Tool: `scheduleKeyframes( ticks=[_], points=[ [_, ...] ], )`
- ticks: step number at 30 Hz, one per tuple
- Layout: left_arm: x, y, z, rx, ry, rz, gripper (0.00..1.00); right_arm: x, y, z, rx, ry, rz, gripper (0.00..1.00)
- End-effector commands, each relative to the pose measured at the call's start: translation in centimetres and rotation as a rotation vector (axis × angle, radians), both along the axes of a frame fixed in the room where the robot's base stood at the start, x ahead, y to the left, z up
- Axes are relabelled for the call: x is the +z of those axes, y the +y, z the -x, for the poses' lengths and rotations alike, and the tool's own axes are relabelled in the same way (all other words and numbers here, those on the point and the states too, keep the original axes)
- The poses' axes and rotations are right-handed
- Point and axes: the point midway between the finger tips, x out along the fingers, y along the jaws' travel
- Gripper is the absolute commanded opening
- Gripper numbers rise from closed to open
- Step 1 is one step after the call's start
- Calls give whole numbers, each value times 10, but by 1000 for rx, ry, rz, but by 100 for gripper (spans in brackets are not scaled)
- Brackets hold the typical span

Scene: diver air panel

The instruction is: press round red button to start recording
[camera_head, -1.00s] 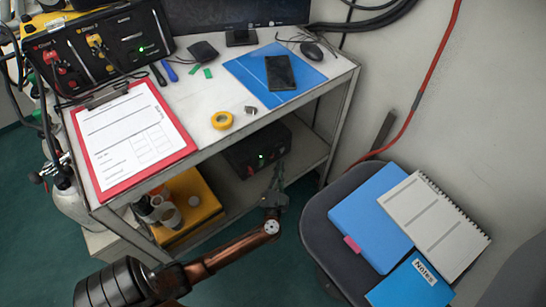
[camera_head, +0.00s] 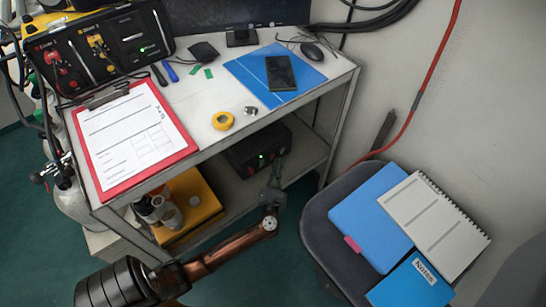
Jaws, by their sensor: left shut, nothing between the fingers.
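The black recorder-like box (camera_head: 245,153) sits on the lower shelf of the bench, with a small green light (camera_head: 262,156) on its front. I cannot make out a round red button on it clearly; my gripper covers part of that front. My left gripper (camera_head: 277,167) is shut and empty, pointing up just in front of the box's right side. I cannot tell whether it touches the box. The diver air panel (camera_head: 105,45) at the upper left has red and yellow fittings and a green light. My right gripper is out of view.
On the bench top (camera_head: 205,105) lie a red clipboard (camera_head: 186,152), yellow tape (camera_head: 223,121) and a blue folder (camera_head: 300,93) with a phone. A yellow case (camera_head: 200,195) stands lower left. A chair (camera_head: 318,205) with notebooks is at right.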

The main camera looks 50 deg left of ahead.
Motion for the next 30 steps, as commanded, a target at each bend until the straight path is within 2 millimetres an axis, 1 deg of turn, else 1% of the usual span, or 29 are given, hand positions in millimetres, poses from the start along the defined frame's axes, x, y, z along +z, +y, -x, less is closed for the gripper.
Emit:
scheduleKeyframes(
  ticks=[18,30],
  points=[
    [0,0,0,0,0,0,0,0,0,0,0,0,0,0],
    [1,9,-1,0,-1,1,0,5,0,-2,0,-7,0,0]
  ],
)
